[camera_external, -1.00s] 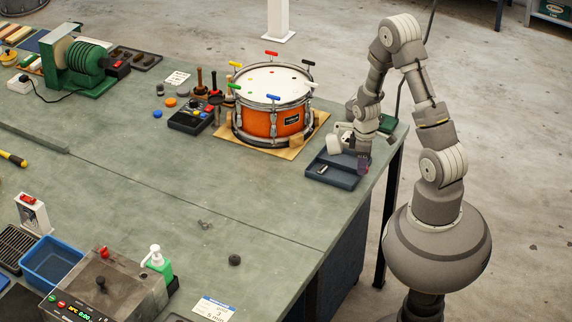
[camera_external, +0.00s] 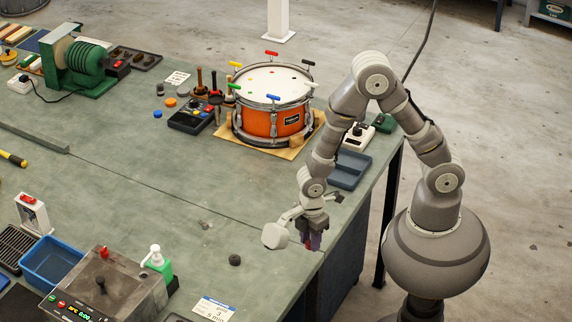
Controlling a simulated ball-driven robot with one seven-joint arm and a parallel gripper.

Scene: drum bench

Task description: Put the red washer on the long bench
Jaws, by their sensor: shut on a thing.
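My gripper (camera_external: 313,242) hangs low over the right front edge of the long green-grey bench (camera_external: 150,215), fingers pointing down. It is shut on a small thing. A reddish-purple patch shows between the dark fingers, but it is too small to tell whether this is the red washer. I cannot tell how high the fingers are above the bench top. No red washer shows clearly elsewhere. The shallow blue-grey tray (camera_external: 350,172) lies near the bench's right edge, partly hidden by my arm; its visible part looks empty.
An orange drum (camera_external: 268,122) stands on a wooden board behind my arm. A green pump bottle (camera_external: 158,262) and a blue bin (camera_external: 52,262) stand at front left. The middle of the bench is largely clear.

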